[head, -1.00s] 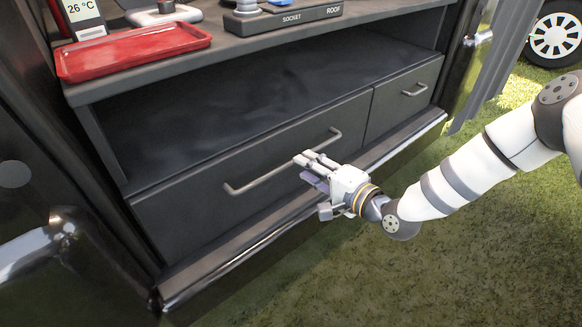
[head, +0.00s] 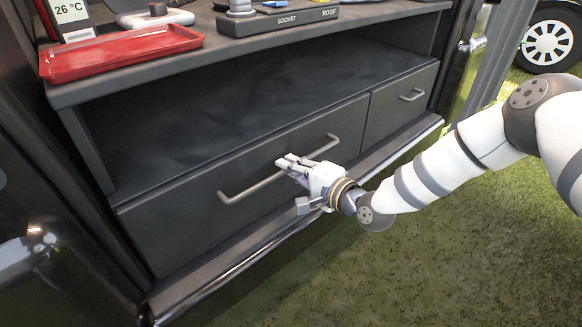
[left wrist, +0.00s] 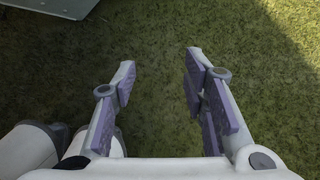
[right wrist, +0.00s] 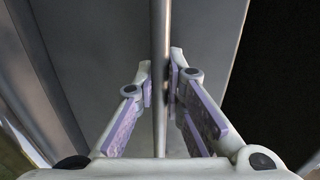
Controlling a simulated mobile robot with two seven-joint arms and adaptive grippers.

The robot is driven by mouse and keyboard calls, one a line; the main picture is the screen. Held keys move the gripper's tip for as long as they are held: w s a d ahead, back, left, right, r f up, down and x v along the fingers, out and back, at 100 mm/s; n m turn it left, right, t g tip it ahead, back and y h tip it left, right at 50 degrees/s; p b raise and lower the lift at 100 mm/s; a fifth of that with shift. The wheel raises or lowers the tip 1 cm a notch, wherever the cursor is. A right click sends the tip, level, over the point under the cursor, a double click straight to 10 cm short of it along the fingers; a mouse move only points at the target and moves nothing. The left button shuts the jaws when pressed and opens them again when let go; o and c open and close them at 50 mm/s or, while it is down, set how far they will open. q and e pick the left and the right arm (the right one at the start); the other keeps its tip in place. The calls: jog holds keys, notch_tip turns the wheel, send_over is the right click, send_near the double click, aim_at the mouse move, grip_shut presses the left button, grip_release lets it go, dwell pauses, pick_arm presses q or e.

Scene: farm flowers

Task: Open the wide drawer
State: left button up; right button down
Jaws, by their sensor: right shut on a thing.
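The wide drawer (head: 185,228) is a dark grey front low in the cabinet, and it looks shut. Its long grey bar handle (head: 245,189) runs across the front. My right gripper (head: 287,164) is at the middle of the handle, with its fingers on either side of the bar and shut on it. The right wrist view shows the bar (right wrist: 159,115) running between the fingertips (right wrist: 161,68). My left gripper (left wrist: 160,62) is open and empty above grass in the left wrist view; it is not in the head view.
A narrow drawer (head: 385,105) with its own handle is to the right. An open shelf (head: 230,115) lies above the drawers. A red tray (head: 120,55) and a socket block (head: 290,20) rest on the top. A ledge runs below the drawers. Grass (head: 430,260) in front is clear.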

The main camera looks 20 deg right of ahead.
pick_arm(q)
jog(key=w+r+t+p, duration=0.2)
jog(key=w+r+p, duration=0.1)
jog(key=r+p, duration=0.4)
jog(key=shift+w+p, duration=0.15)
jog(key=shift+p, duration=1.05)
pick_arm(e)
jog(key=f+v, duration=0.2)
jog(key=v, duration=1.2)
jog(key=s+f+v, duration=0.1)
jog(key=f+v, duration=0.2)
jog(key=v, duration=1.1)
jog(key=shift+f, duration=0.25)
jog(key=shift+d, duration=0.1)
jog(key=c, duration=1.7)
grip_release()
jog(key=shift+o, duration=0.2)
jog(key=v, duration=1.2)
